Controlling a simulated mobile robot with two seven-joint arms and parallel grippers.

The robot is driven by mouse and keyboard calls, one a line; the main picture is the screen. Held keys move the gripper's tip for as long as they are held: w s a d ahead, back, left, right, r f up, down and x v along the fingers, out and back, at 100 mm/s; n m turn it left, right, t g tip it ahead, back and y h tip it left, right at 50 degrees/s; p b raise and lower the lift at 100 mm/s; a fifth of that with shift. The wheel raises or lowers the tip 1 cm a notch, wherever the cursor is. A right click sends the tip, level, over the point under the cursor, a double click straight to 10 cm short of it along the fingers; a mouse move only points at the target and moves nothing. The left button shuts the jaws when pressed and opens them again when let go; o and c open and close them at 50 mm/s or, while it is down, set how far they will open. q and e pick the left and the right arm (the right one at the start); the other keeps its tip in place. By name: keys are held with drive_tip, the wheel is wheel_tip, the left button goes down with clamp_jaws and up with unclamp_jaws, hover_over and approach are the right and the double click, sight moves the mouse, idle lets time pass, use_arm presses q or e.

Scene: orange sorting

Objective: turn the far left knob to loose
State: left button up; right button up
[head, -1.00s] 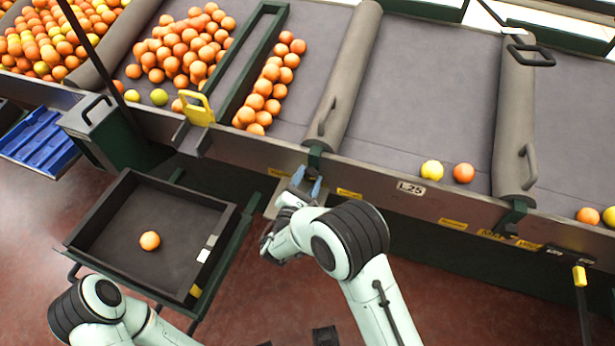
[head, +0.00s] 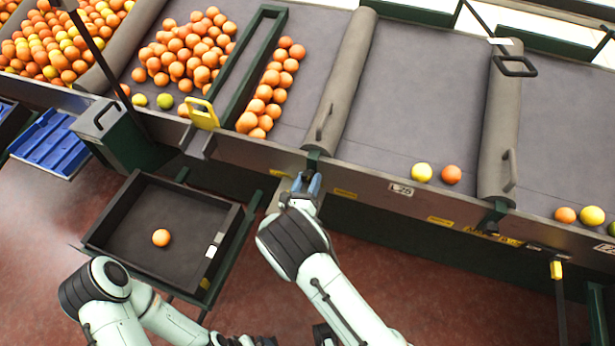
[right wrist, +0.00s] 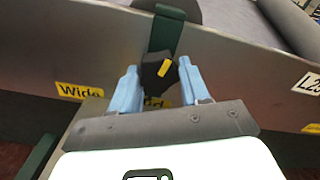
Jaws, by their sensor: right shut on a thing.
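A black knob with a yellow pointer mark (right wrist: 158,73) sits on the grey metal front rail, below a green bracket, in the right wrist view. My right gripper (right wrist: 160,78) has its two blue fingers on either side of this knob and is shut on it. The yellow mark tilts slightly to the upper right. In the head view my right gripper (head: 307,184) is at the rail under the left grey roller divider, and the knob is mostly hidden there. My left arm shows at the lower left, but its fingers are not in view.
Yellow labels lie along the rail, one reading "Wide" (right wrist: 79,91); another is partly hidden behind the fingers. A second knob (head: 491,227) is farther right. A dark tray (head: 120,255) with one orange (head: 161,237) stands left of my right arm. Fruit lies on the belts above.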

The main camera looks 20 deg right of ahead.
drive_tip(key=shift+n+p, duration=0.9)
drive_tip(key=shift+n, duration=0.3)
drive_tip(key=o, duration=1.1)
drive_tip(key=shift+c, duration=0.2)
drive_tip(key=shift+s, duration=0.15)
drive_tip(key=v, duration=1.3)
drive_tip(key=shift+b, duration=0.45)
drive_tip(key=shift+a, duration=0.1)
